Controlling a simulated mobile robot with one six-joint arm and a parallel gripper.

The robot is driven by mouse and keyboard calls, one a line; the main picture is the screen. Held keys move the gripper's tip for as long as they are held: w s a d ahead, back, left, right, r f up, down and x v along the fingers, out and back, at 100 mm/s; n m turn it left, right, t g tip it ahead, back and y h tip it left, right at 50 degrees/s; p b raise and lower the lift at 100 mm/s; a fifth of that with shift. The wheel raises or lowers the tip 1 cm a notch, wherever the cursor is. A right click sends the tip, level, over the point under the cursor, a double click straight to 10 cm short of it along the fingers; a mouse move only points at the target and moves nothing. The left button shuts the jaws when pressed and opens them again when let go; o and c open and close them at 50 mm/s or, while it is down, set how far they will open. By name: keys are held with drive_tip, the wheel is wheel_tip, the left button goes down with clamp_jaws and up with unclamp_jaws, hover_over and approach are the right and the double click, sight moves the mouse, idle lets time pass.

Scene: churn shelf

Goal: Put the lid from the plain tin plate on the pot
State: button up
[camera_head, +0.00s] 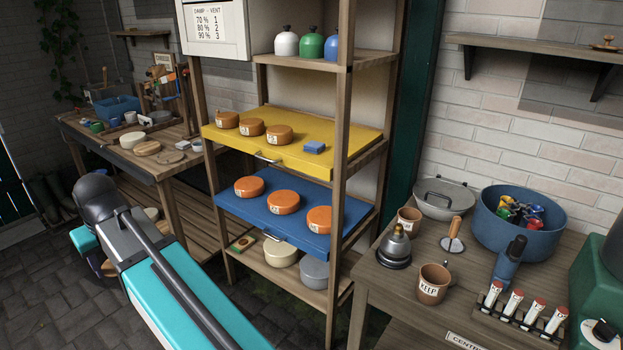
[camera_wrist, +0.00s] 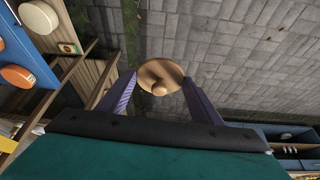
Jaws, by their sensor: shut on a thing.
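My gripper (camera_wrist: 160,84) is shut on a round wooden lid with a knob (camera_wrist: 158,74), held between its two purple fingers above the paved floor in the wrist view. In the head view my arm hides most of the gripper and lid. A cream pot (camera_head: 281,252) and a grey pot (camera_head: 314,272) stand on the lowest board of the rack. The cream pot also shows at the upper left of the wrist view (camera_wrist: 40,18), apart from the lid. I cannot tell which is the task's pot. A flat grey plate (camera_head: 170,157) lies on the left bench.
A blue shelf (camera_head: 262,216) with orange rounds sits above the pots, with a yellow shelf (camera_head: 320,165) higher. A rack post (camera_head: 338,150) stands at the front. The right table (camera_head: 390,288) holds mugs and a blue pot (camera_head: 480,218). Paved floor is free at left.

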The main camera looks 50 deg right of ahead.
drive_tip(key=shift+d, duration=0.1)
drive_tip(key=s+d+r+m+g+h+p, duration=0.15)
drive_tip(key=s+d+m, duration=0.3)
drive_tip(key=d, duration=0.95)
drive_tip(key=s+d+r+m+h+p, duration=0.1)
drive_tip(key=s+d+m+p, duration=0.3)
drive_tip(key=d, duration=0.9)
drive_tip(key=s+d+r+m+g+h+b, duration=0.15)
drive_tip(key=d+m, duration=0.35)
drive_tip(key=d, duration=0.9)
drive_tip(key=s+d+r+m+g+p, duration=0.1)
drive_tip(key=s+d+m, duration=0.5)
drive_tip(key=s+d, duration=0.7)
drive_tip(key=s+d+r+m+g+p, duration=0.1)
drive_tip(key=s+d+m+g+p, duration=0.2)
drive_tip(key=s+d+m, duration=0.4)
drive_tip(key=s+d+p, duration=0.1)
drive_tip(key=s+d, duration=0.5)
drive_tip(key=s, duration=0.7)
drive_tip(key=shift+y, duration=0.3)
drive_tip(key=shift+d+f, duration=0.1)
drive_tip(key=shift+f, duration=0.15)
drive_tip(key=shift+f+b, duration=1.15)
drive_tip(key=shift+f, duration=0.55)
